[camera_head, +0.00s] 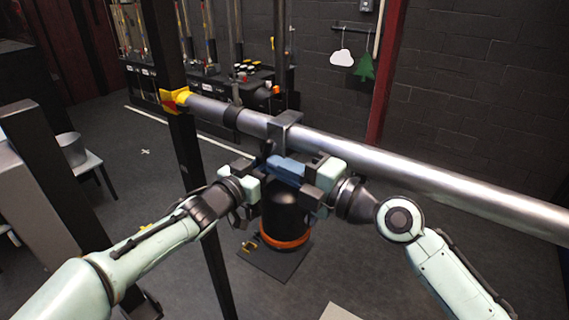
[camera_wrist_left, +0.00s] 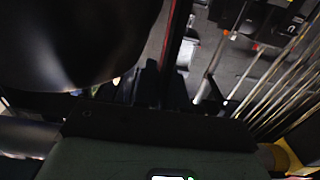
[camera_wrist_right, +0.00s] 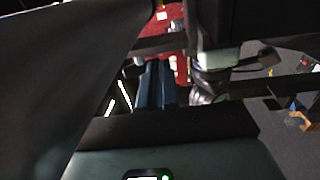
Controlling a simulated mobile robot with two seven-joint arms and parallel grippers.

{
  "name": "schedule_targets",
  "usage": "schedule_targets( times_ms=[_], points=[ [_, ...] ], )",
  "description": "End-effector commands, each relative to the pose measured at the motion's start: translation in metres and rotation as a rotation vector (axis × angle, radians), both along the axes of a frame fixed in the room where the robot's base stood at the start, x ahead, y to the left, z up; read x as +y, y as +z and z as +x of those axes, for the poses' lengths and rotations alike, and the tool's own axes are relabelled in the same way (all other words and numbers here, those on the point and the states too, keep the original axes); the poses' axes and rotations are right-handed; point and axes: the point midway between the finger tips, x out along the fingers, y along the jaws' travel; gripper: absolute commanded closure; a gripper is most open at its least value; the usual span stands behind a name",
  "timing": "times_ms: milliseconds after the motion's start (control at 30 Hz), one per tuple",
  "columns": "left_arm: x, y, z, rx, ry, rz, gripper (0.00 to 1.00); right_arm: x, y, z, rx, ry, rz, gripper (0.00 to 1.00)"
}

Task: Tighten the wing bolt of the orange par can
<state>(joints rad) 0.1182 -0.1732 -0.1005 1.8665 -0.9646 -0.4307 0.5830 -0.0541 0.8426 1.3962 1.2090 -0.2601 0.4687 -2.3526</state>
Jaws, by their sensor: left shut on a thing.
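The par can (camera_head: 284,212) is a black can with an orange rim (camera_head: 284,241) at its lower end. It hangs from a thick metal pipe by a dark clamp (camera_head: 285,125). A blue-grey yoke bar (camera_head: 287,167) shows above the can, between my grippers. My left gripper (camera_head: 262,177) is at the left of the yoke and appears shut on it. My right gripper (camera_head: 318,186) is at the right side of the yoke, close to the can; its jaw gap is unclear. The blue-grey bar also shows in the right wrist view (camera_wrist_right: 155,85). I cannot make out the wing bolt.
The metal pipe (camera_head: 400,172) runs across above both grippers. A black upright post (camera_head: 190,150) with a yellow bracket (camera_head: 174,100) stands left of the can. A dark mat (camera_head: 270,268) lies on the floor below.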

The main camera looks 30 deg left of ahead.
Motion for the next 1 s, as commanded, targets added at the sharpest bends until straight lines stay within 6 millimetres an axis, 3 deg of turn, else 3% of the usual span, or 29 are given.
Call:
schedule_targets(
  times_ms=[1000],
  points=[
    [-0.001, 0.000, 0.000, 0.000, -0.002, 0.000, 1.00, 0.021, -0.015, 0.002, -0.001, 0.000, 0.000, 1.00]
  ],
)
